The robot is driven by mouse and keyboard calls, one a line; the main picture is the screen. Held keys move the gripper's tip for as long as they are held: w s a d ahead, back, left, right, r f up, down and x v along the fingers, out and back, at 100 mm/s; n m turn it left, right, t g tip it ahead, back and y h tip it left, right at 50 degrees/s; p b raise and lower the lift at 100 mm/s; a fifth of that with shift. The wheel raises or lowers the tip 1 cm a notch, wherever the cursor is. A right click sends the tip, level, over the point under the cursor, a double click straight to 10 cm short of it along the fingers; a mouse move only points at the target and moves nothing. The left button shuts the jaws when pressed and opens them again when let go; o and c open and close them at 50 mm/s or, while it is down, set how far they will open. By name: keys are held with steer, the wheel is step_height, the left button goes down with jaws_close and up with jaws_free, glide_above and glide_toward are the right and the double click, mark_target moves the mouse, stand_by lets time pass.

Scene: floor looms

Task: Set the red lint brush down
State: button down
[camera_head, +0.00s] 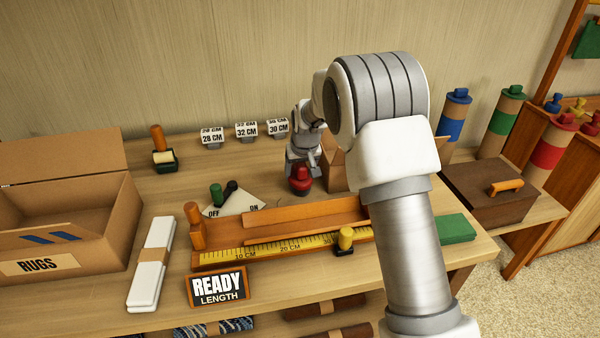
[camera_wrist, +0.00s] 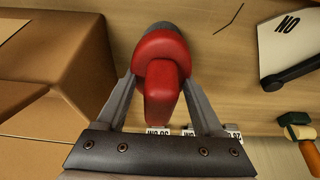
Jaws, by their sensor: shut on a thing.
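The red lint brush (camera_head: 299,178) is at the back middle of the wooden table, behind the measuring tray. In the wrist view the red lint brush (camera_wrist: 160,72) sits between the two fingers, with its grey end at the top. My gripper (camera_head: 301,160) is shut on it from above. In the wrist view my gripper (camera_wrist: 158,95) has one finger on each side of the red handle. The brush is at or very near the table top; I cannot tell whether it touches.
A cardboard box (camera_head: 335,165) stands close beside the brush. The OFF/ON switch plate (camera_head: 240,204) lies to its left. The orange measuring tray (camera_head: 285,215) is in front. Number cards (camera_head: 246,130) stand behind. Bare table shows between the switch plate and the cards.

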steer(key=shift+f, duration=0.15)
jaws_free()
steer(key=shift+r, duration=0.3)
steer(key=p+v, duration=0.2)
steer(key=v, duration=1)
steer(key=shift+f+p, duration=0.1)
steer(key=shift+p, duration=0.2)
